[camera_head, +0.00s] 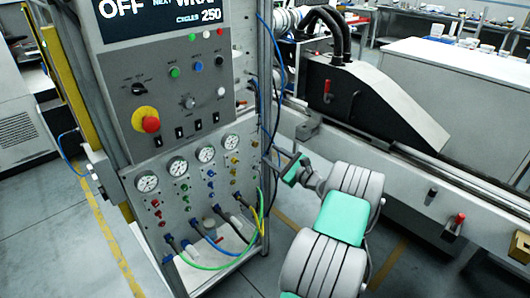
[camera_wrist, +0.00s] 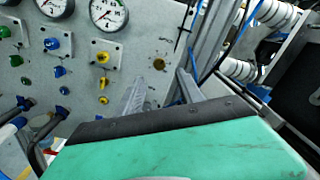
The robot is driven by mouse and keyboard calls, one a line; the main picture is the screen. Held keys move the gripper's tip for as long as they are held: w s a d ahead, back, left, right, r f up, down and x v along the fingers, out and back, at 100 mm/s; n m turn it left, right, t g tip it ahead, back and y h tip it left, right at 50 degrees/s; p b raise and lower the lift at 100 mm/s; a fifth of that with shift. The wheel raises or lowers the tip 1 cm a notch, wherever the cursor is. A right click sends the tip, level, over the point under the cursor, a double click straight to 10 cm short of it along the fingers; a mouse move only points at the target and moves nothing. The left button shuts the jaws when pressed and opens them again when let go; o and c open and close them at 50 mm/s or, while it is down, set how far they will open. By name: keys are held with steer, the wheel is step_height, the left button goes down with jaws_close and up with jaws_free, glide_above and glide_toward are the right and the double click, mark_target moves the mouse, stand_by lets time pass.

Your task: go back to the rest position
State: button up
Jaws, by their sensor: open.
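My gripper (camera_head: 272,156) is at the end of my arm, just right of the control panel (camera_head: 190,160). In the wrist view its two grey fingers (camera_wrist: 160,84) are apart, with nothing between them. They point at the panel's right edge, near the yellow fittings and the metal frame post. I cannot tell the exact gap to the panel; no contact is visible.
The panel has a screen (camera_head: 165,18) reading "OFF" and "CYCLES 250", a red stop button (camera_head: 151,124), several gauges (camera_head: 205,153) and coloured hoses (camera_head: 215,264) below. A black machine cover (camera_head: 365,105) and rail stand right. Grey floor (camera_head: 50,235) is clear at left.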

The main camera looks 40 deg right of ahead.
steer(key=shift+s, duration=0.55)
